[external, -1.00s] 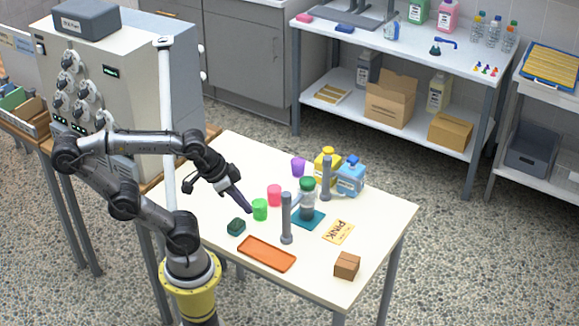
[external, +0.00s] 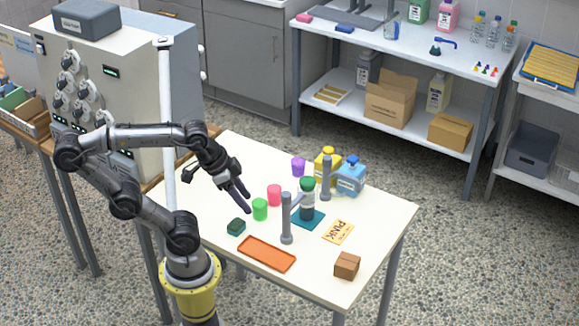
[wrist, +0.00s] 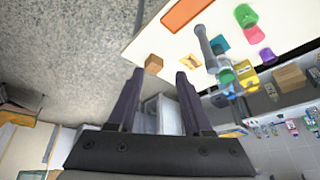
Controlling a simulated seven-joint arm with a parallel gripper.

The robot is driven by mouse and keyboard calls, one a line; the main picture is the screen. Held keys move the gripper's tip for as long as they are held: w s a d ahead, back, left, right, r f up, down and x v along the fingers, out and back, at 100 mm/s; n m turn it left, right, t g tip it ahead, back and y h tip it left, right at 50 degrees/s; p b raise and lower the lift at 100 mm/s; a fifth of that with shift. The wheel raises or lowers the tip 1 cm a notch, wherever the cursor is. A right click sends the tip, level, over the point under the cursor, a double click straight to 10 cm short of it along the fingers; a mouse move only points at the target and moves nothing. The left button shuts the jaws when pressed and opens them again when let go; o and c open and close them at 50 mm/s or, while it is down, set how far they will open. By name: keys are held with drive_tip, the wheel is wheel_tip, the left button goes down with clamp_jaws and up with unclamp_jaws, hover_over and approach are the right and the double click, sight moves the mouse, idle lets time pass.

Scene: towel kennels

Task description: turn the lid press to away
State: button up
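A grey post (external: 286,222) with a short arm near its top and a second grey post (external: 326,182) stand on the white table; they appear to be the lid press, though no label shows. Between them a bottle with a green lid (external: 307,186) stands upright on a teal mat (external: 316,222). The near post (wrist: 205,50) and green lid (wrist: 227,76) also show in the wrist view. My gripper (external: 240,208) is above the table, left of the posts, fingers apart and empty. The wrist view also shows the open fingers (wrist: 160,74).
Green (external: 260,210), pink (external: 274,195) and purple (external: 298,166) cups stand near the posts. Yellow (external: 327,166) and blue (external: 350,178) jugs are behind. An orange tray (external: 266,254), dark green block (external: 236,227), yellow card (external: 338,232) and brown box (external: 347,265) lie in front.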

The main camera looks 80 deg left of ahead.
drive_tip(key=shift+o, duration=1.1)
drive_tip(key=w+a+r+g, duration=0.2)
drive_tip(key=w+r, duration=0.2)
drive_tip(key=w, duration=0.1)
drive_tip(key=shift+a+m, duration=0.3)
drive_tip(key=shift+a, duration=0.05)
drive_tip(key=n+g, duration=0.2)
drive_tip(key=g, duration=0.1)
hover_over(286, 194)
wheel_tip(286, 194, down, 3)
wheel_tip(286, 194, down, 13)
drive_tip(key=shift+f, duration=0.15)
clamp_jaws()
